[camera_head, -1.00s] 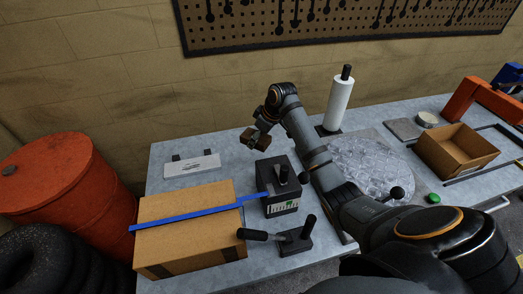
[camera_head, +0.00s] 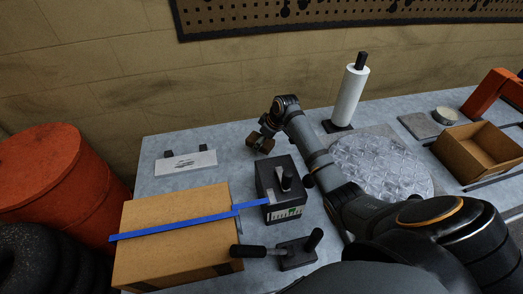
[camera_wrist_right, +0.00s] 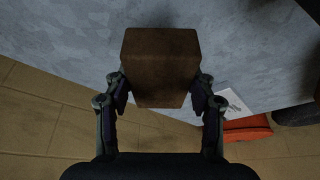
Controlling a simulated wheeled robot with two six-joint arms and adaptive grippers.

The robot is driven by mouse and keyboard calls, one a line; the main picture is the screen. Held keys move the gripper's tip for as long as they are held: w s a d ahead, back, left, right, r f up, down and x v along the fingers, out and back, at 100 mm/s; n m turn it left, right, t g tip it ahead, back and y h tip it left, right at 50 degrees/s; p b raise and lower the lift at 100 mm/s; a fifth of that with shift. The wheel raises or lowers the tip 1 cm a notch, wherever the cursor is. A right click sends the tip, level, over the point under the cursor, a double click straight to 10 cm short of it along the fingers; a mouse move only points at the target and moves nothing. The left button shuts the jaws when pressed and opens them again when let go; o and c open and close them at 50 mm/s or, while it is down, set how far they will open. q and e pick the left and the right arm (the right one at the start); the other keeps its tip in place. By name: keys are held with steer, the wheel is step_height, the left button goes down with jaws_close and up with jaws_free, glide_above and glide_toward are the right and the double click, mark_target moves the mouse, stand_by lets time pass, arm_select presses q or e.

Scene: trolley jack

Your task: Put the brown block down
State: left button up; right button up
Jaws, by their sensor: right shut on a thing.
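The brown block (camera_head: 261,142) is at the end of my right arm, over the back part of the grey table. In the right wrist view the brown block (camera_wrist_right: 160,62) fills the space between the fingers of my right gripper (camera_wrist_right: 160,90), which is shut on it. In the head view my right gripper (camera_head: 266,132) is small and partly merges with the block. I cannot tell whether the block touches the tabletop (camera_head: 225,150). My left gripper is not in view.
A black box with a lever (camera_head: 281,190) stands in front of the block. A cardboard box with blue tape (camera_head: 170,250) is at front left, a white card (camera_head: 187,163) behind it. A paper roll (camera_head: 348,95), a patterned round plate (camera_head: 380,168) and an open box (camera_head: 480,150) stand right.

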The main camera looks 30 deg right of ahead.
mark_target(262, 155)
steer(key=shift+f, duration=2.4)
steer(key=o, duration=1.2)
steer(key=shift+f, duration=0.15)
steer(key=v, duration=1.2)
